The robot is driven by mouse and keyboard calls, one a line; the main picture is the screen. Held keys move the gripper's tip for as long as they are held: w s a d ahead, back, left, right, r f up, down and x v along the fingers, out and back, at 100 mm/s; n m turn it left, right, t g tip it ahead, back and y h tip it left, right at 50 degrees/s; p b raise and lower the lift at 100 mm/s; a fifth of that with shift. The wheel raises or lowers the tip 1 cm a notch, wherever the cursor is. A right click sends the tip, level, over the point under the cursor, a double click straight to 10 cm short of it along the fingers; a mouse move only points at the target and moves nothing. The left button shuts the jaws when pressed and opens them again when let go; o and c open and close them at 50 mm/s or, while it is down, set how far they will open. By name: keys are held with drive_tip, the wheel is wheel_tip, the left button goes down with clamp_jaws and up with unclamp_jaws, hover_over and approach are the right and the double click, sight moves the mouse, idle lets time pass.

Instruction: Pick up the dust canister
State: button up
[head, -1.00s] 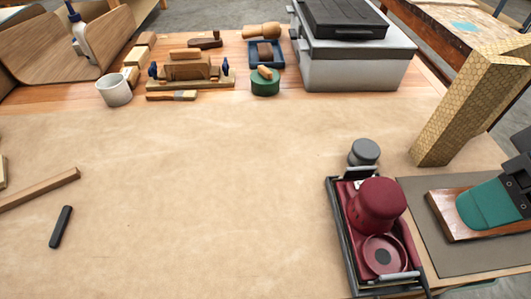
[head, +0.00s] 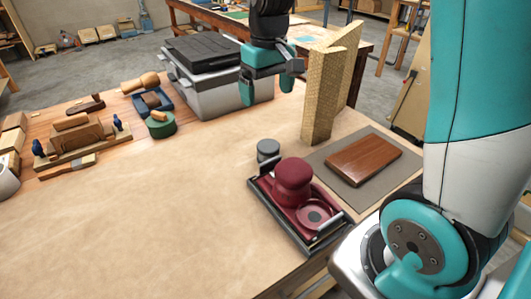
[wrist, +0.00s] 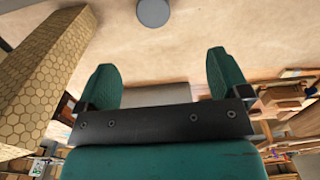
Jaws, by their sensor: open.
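The dust canister appears to be the small grey cylinder (head: 268,150) standing on the brown paper just behind the maroon sander (head: 293,183). Its round grey top also shows at the upper edge of the wrist view (wrist: 153,12). My gripper (head: 267,90) is raised in the air, in front of the grey case as seen from the head. Its teal fingers are spread and empty, pointing down. In the wrist view the gripper (wrist: 163,62) has nothing between its fingertips, and the canister is apart from it, beyond the fingers.
The sander sits in a dark tray (head: 262,200) close to the canister. A tall honeycomb-patterned angled piece (head: 318,95) stands to the right. A wooden block (head: 364,160) lies on a grey mat (head: 335,182). The paper (head: 150,220) left of the canister is clear.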

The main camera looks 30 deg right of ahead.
sight(269, 145)
drive_tip(key=f, duration=0.4)
drive_tip(key=d+f, duration=0.1)
drive_tip(key=f, duration=0.3)
drive_tip(key=w+f, duration=0.1)
drive_tip(key=f, duration=0.3)
drive_tip(key=shift+d+p, duration=0.15)
drive_tip(key=shift+p, duration=0.15)
wheel_tip(269, 145, down, 6)
drive_tip(key=shift+r+p, duration=0.15)
drive_tip(key=shift+p, duration=0.3)
drive_tip(key=c, duration=0.8)
